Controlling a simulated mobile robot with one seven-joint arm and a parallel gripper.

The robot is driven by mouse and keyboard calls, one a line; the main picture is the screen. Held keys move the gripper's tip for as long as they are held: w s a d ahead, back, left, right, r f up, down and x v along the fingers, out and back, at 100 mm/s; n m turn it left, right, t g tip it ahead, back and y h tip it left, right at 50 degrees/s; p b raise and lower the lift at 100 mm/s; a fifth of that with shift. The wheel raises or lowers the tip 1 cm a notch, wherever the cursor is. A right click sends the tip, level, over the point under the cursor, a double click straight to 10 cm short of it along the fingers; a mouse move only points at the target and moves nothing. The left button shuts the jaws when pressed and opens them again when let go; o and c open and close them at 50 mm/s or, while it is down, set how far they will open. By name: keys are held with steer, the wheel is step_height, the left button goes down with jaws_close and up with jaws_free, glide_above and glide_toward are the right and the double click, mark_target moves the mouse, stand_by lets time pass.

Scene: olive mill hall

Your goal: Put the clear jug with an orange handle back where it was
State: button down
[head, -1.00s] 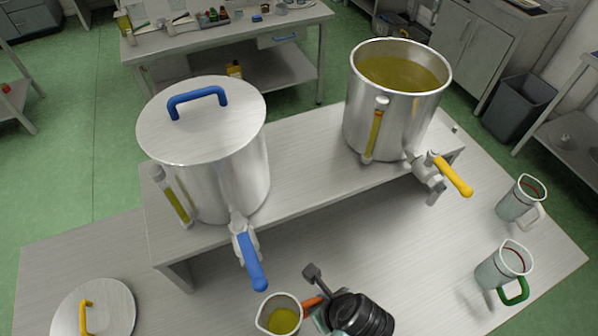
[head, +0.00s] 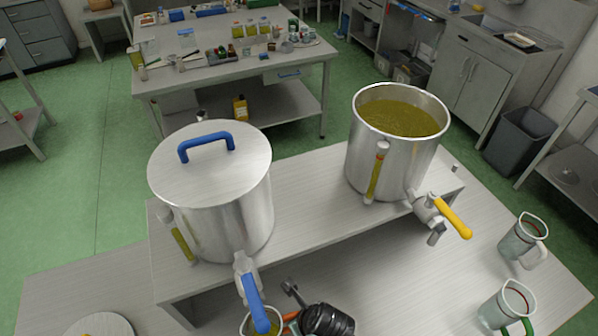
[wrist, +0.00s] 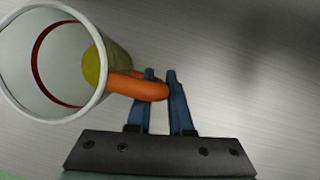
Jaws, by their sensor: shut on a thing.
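The clear jug with the orange handle (head: 262,322) is at the bottom edge of the head view, just below the tip of the blue tap handle, partly cut off. Greenish-yellow oil shows in it. In the wrist view the jug (wrist: 52,62) is at upper left, its open rim and a red line inside visible. My gripper (wrist: 160,78) is shut on its orange handle (wrist: 138,86), one finger on each side. In the head view my dark gripper (head: 292,320) is right of the jug. I cannot tell whether the jug's base touches the table.
A lidded steel vat (head: 215,205) with a blue tap handle (head: 252,290) and an open oil-filled vat (head: 393,150) with a yellow tap handle (head: 453,216) stand on a raised bench (head: 310,215). A white-handled jug (head: 522,240) and a green-handled jug (head: 505,306) stand at right. A lid lies lower left (head: 100,326).

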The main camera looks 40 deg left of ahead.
steer(key=shift+f, duration=0.15)
steer(key=c, duration=1.3)
jaws_free()
steer(key=shift+f, duration=0.1)
steer(key=o, duration=0.5)
steer(key=v, duration=1.2)
